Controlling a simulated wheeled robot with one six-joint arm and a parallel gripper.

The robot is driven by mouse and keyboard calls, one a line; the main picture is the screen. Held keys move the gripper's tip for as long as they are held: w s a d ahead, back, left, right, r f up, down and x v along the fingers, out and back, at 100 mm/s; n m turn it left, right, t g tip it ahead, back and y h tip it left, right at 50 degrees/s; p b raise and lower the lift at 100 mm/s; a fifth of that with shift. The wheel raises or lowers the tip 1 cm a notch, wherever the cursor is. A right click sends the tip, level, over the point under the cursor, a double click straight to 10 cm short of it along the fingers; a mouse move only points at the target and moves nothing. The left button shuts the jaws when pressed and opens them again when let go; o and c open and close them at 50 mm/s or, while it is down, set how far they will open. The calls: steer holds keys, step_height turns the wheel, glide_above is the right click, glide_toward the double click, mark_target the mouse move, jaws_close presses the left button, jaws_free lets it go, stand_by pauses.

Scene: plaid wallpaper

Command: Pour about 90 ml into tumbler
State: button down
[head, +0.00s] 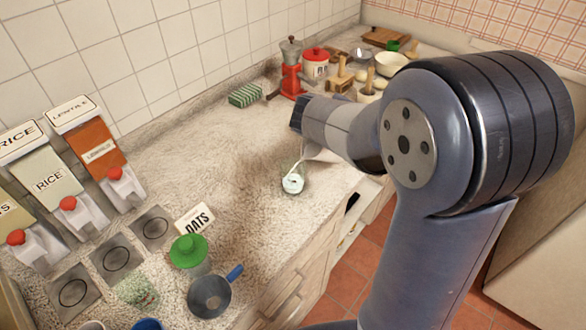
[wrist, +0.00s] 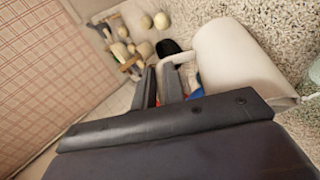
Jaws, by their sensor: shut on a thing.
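A white jug (wrist: 235,62) fills the upper right of the wrist view, lying well over on its side, with its lip toward the right edge. My gripper (wrist: 162,78) is shut on the jug's handle. In the head view a small part of the white jug (head: 322,154) shows under my arm, which hides my fingers. A clear, greenish tumbler (head: 293,183) stands on the counter just below and left of the jug, with something white in it. Part of the tumbler (wrist: 312,78) shows at the wrist view's right edge.
Rice and lentil dispensers (head: 50,175) line the wall at left. A red grinder (head: 291,80) and bowls (head: 391,63) stand behind. The counter left of the tumbler is clear.

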steer(key=shift+f, duration=0.1)
steer(key=shift+s+a+r+t+h+b, duration=0.15)
steer(key=shift+a+r+t+h+b, duration=0.2)
steer(key=shift+r+h+b, duration=0.15)
steer(key=shift+a, duration=0.1)
steer(key=shift+s+a+r+n+t+h+b, duration=0.25)
steer(key=shift+s+a+r+t+h+b, duration=0.1)
steer(key=shift+a+r+h+b, duration=0.2)
steer(key=shift+s+a+r+n+t+h+b, duration=0.2)
steer(key=shift+a+r+n+t+h+b, duration=0.1)
steer(key=shift+a+r+h+b, duration=0.25)
stand_by(1.8)
